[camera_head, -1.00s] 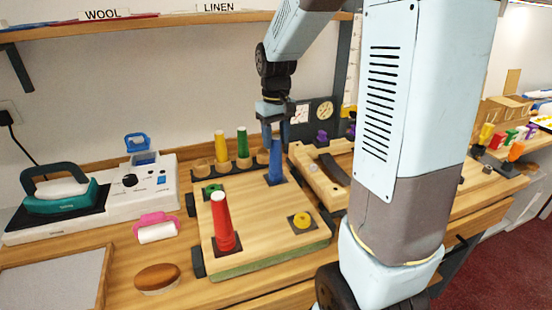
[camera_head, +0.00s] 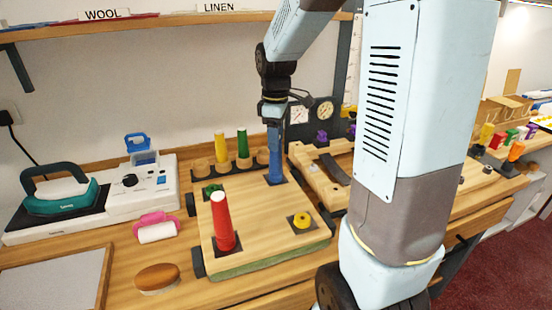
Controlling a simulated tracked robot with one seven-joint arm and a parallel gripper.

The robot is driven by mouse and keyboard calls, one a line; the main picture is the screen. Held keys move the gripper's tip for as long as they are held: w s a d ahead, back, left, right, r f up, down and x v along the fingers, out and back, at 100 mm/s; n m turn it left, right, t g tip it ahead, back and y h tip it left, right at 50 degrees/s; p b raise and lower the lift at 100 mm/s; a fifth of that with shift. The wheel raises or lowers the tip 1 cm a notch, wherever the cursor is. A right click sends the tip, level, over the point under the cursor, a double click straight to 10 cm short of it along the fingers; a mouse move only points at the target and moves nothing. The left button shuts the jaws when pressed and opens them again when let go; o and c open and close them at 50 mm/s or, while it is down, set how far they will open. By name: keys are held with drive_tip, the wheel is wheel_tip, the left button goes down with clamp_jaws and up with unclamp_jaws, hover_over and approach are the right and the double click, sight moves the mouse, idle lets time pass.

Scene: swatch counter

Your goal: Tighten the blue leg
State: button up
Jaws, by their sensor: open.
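The blue leg (camera_head: 275,166) stands upright at the far right corner of the wooden board (camera_head: 262,217). My gripper (camera_head: 273,122) is open, directly above and around the top of the blue leg, pointing down. Whether its fingers touch the leg cannot be told at this size. A red leg (camera_head: 222,222) stands upright at the near left of the board. A yellow socket (camera_head: 301,220) at the near right and a green socket (camera_head: 212,189) at the far left of the board hold no leg.
Behind the board, a rack (camera_head: 234,164) holds a yellow leg (camera_head: 221,147) and a green leg (camera_head: 242,144). A wooden frame (camera_head: 318,173) lies to the right. A steam iron (camera_head: 60,190), a pink-handled roller (camera_head: 156,227) and a brown brush (camera_head: 157,277) lie to the left.

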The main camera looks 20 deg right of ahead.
drive_tip(key=shift+c, duration=0.2)
drive_tip(key=c, duration=0.8)
drive_tip(key=shift+m, duration=2.5)
drive_tip(key=o, duration=1.5)
drive_tip(key=shift+r, duration=0.1)
drive_tip(key=shift+r, duration=2.9)
